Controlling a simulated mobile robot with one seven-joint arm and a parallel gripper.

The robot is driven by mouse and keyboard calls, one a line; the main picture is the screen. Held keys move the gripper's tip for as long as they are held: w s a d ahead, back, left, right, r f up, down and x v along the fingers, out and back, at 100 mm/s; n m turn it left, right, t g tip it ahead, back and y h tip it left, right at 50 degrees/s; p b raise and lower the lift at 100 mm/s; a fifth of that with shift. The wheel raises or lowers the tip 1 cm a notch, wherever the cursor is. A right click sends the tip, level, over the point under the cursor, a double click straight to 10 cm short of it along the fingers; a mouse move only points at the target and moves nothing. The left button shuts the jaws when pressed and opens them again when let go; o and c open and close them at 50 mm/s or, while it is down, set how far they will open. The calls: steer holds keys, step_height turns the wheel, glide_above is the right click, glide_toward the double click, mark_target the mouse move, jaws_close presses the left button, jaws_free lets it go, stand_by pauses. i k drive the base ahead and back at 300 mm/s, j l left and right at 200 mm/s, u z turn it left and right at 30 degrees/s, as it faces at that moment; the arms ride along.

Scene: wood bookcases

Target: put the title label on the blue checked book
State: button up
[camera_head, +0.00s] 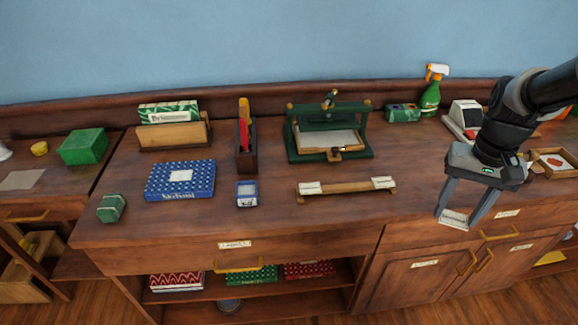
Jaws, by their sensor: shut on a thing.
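The blue checked book (180,181) lies flat on the wooden counter at the left, with pale lettering along its front edge. A small white label (455,216) is between the fingertips of my gripper (454,218), at the right near the counter's front edge. The fingers are shut on this label and point down, well to the right of the book. Any writing on the held label is too small to read. A low wooden rack (345,189) on the counter, between the book and my gripper, carries two more white labels, one at each end.
A small blue and white box (247,193) stands right of the book, and a green block (112,208) at its front left. A green press (328,132), a wooden holder (246,150) and a spray bottle (431,92) stand behind. The front counter strip is mostly clear.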

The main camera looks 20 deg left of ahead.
mark_target(181, 176)
steer(key=j+u, duration=0.2)
steer(key=j, duration=0.25)
steer(key=j+u, duration=0.2)
steer(key=j, duration=0.25)
steer(key=i+j+u, duration=0.1)
steer(key=j+u, duration=0.15)
steer(key=j, duration=0.2)
steer(key=i+j+u, duration=0.2)
steer(key=j, duration=0.25)
steer(key=j+u, duration=0.2)
steer(key=j, duration=0.25)
